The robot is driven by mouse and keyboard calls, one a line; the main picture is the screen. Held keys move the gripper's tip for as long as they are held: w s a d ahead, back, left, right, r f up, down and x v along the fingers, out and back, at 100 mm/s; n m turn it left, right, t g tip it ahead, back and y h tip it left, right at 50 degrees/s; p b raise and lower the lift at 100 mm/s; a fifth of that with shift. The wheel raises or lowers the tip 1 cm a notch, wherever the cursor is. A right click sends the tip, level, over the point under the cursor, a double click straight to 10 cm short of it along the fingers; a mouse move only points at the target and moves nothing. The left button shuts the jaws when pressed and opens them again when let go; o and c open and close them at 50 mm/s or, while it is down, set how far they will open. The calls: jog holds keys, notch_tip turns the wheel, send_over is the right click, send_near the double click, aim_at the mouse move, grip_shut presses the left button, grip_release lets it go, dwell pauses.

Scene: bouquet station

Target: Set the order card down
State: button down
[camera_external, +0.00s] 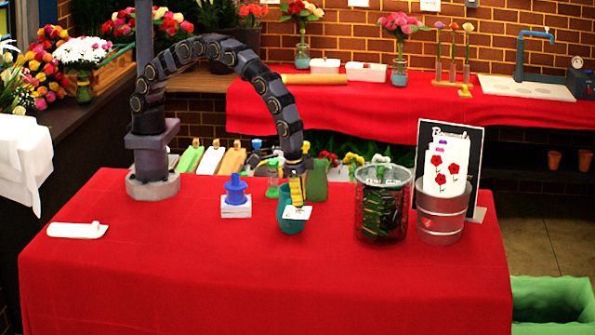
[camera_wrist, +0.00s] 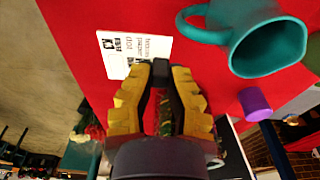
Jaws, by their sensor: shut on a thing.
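The order card (camera_external: 296,213) is a small white card. In the wrist view the card (camera_wrist: 130,52) shows dark print and a square code, and its edge lies at my fingertips. My gripper (camera_external: 297,203) has yellow ridged fingers and is shut on the card. In the wrist view my gripper (camera_wrist: 160,75) also shows, pointing at the card's edge. In the external view the card is in front of the upper part of a teal mug (camera_external: 291,226). In the wrist view the mug (camera_wrist: 268,48) is right of the card, apart from it. The gap between card and table cannot be told.
A blue stacked piece on a white block (camera_external: 236,211) stands left of the mug. A glass container with green contents (camera_external: 383,205) and a metal bucket (camera_external: 441,215) stand right. A flat white piece (camera_external: 77,230) lies far left. The red table's (camera_external: 250,285) front is clear.

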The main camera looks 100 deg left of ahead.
send_over(325, 256)
jog(key=f, duration=0.6)
jog(key=shift+s+f, duration=0.3)
jog(key=shift+f, duration=0.05)
jog(key=shift+w+f, duration=0.15)
jog(key=shift+f, duration=1.55)
jog(key=shift+f, duration=0.15)
jog(key=c, duration=1.2)
grip_release()
jog(key=shift+o, duration=0.2)
